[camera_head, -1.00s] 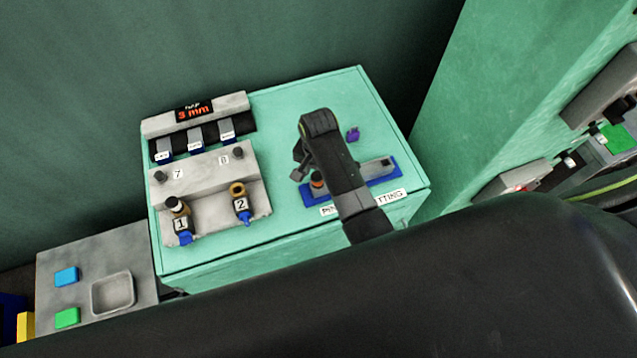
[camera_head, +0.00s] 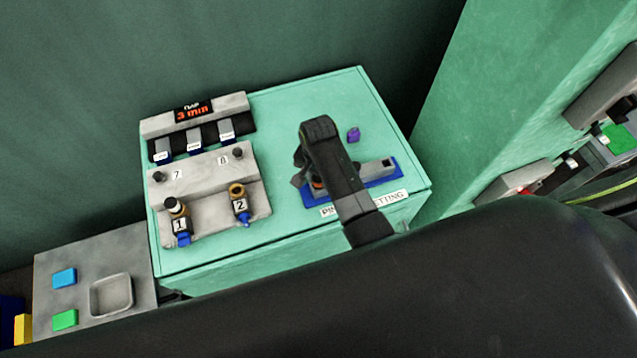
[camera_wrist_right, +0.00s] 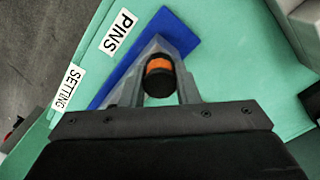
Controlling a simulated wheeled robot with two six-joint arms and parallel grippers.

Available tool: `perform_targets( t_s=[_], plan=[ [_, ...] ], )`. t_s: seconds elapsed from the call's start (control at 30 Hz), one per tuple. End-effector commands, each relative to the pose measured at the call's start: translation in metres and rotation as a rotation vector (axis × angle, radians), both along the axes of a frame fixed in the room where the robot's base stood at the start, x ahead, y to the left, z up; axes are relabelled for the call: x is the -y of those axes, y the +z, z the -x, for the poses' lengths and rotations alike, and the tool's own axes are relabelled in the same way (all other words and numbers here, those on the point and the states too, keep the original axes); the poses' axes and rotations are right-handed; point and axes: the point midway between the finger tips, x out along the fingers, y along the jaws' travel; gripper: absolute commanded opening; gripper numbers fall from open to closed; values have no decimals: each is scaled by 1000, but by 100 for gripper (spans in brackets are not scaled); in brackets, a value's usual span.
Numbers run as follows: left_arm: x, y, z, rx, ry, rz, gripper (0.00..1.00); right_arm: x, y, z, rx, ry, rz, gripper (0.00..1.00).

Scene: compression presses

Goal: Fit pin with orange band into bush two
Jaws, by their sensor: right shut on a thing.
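The pin with the orange band (camera_wrist_right: 159,66) is between the fingers of my right gripper (camera_wrist_right: 160,72) in the right wrist view. It has a dark end and an orange ring. My right gripper (camera_head: 310,182) is shut on it over the blue pin mat; in the head view my arm mostly hides the pin. Bush two (camera_head: 238,190) is a brass ring above the "2" label on the grey block, left of my gripper. Bush one (camera_head: 172,205), beside it, has a dark pin with a pale band standing in it. My left gripper is not in view.
The blue mat (camera_head: 404,172) bears a grey block (camera_head: 377,169) at its right end. A purple piece (camera_head: 353,135) lies behind it. Dark knobs (camera_head: 237,153) stand behind the bushes. Bare green top lies between the grey fixture and the mat.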

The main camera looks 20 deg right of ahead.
Motion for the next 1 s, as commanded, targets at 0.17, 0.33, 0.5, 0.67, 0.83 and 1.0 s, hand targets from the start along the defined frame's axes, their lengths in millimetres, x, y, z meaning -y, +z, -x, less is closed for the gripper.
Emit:
perform_targets(
  t_s=[0.17, 0.33, 0.5, 0.67, 0.83, 1.0],
  plan=[
    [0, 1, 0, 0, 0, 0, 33, 1, 1, 1, -3, 0, 2, 4],
    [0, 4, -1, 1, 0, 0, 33, 1, 6, 1, -2, 0, 2, 4],
    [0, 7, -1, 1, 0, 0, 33, 1, 10, 0, -1, 0, 2, 4],
    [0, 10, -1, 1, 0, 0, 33, 0, 14, 0, -1, 0, 1, 4],
    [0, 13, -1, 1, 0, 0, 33, 0, 18, 0, -1, 0, 1, 4],
    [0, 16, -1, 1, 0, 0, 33, 0, 23, 0, -1, 0, 1, 4]
  ],
)
